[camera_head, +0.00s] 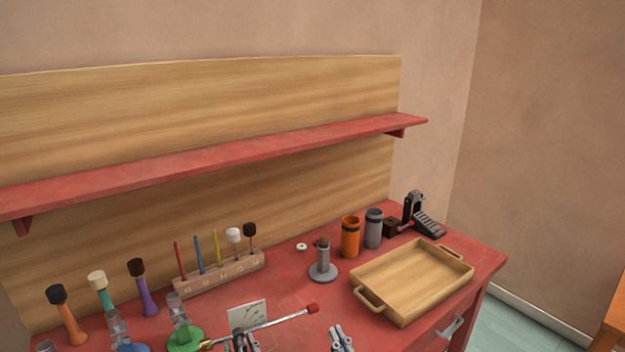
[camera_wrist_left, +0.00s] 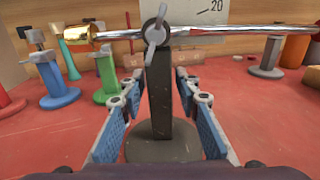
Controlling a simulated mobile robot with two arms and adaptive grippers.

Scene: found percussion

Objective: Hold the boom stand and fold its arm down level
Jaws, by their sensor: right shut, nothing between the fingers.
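The boom stand has a dark upright post (camera_wrist_left: 160,95) on a round dark base, with a wing nut (camera_wrist_left: 155,32) at the pivot. Its silver boom arm (camera_head: 275,322) has a brass weight at the left and a red tip at the right. In the left wrist view the boom arm (camera_wrist_left: 220,31) lies nearly level. My left gripper (camera_wrist_left: 160,80) is open, its fingers either side of the post with gaps showing. In the head view the stand's lower part is cut off. My right gripper (camera_head: 337,328) is shut and empty, right of the stand at the bottom edge.
A wooden tray (camera_head: 385,317) lies at the right. A grey stand (camera_head: 323,265), an orange cup (camera_head: 350,238) and a grey cup (camera_head: 374,230) stand behind. A mallet rack (camera_head: 220,276) and several mallets are at the left. A card (camera_head: 248,315) stands behind the boom.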

